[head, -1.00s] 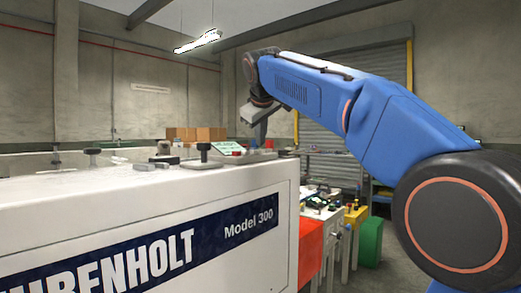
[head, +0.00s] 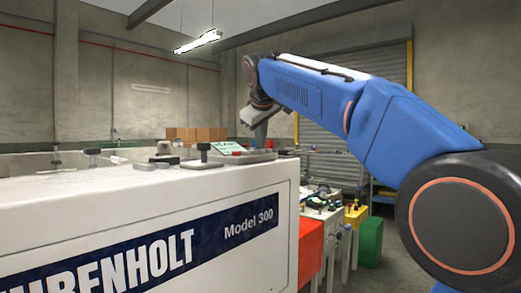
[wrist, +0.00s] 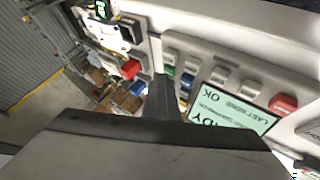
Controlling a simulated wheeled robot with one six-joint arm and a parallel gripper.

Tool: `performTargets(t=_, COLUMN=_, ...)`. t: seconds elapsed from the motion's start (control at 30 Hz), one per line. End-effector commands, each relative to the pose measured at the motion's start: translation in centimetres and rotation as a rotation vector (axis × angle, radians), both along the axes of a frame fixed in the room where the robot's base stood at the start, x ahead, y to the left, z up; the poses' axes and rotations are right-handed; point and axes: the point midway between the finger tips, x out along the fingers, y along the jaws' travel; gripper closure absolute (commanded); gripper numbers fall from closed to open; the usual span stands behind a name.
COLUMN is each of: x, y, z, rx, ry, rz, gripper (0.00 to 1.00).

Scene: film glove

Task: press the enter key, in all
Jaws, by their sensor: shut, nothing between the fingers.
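A control panel (wrist: 205,50) on the white machine fills the right of the wrist view. It has a lit display (wrist: 232,115) with upside-down text including "OK", a green key (wrist: 170,68), a blue-green key (wrist: 187,82), pale keys (wrist: 220,75) and a red button (wrist: 283,103). I cannot read which key is enter. My gripper (wrist: 163,85) is shut and empty, its dark fingers pointing toward the panel's left edge near the green key. In the head view my gripper (head: 259,139) hangs over the panel's back; contact cannot be told.
The white machine body (head: 130,210) with a "Model 300" label stands at the front left. Knobs and clamps (head: 203,152) rise from its top. Behind are cardboard boxes (head: 196,134), a workbench with parts (head: 325,210) and a green bin (head: 370,241).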

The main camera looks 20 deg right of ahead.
Motion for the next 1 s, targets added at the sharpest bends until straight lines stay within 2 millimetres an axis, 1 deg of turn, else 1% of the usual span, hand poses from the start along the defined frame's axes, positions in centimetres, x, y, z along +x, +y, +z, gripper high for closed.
performTargets(t=0.17, x=0.0, y=0.0, z=0.3, rx=0.0, ry=0.0, rz=0.0, gripper=1.0)
performTargets(t=0.43, x=0.0, y=0.0, z=1.5, rx=0.0, ry=0.0, rz=0.0, gripper=1.0)
performTargets(t=0.83, x=0.0, y=0.0, z=1.9, rx=0.0, ry=-0.001, rz=0.001, gripper=1.0)
performTargets(t=1.0, x=0.1, y=0.0, z=3.1, rx=0.001, ry=-0.001, rz=0.0, gripper=1.0)
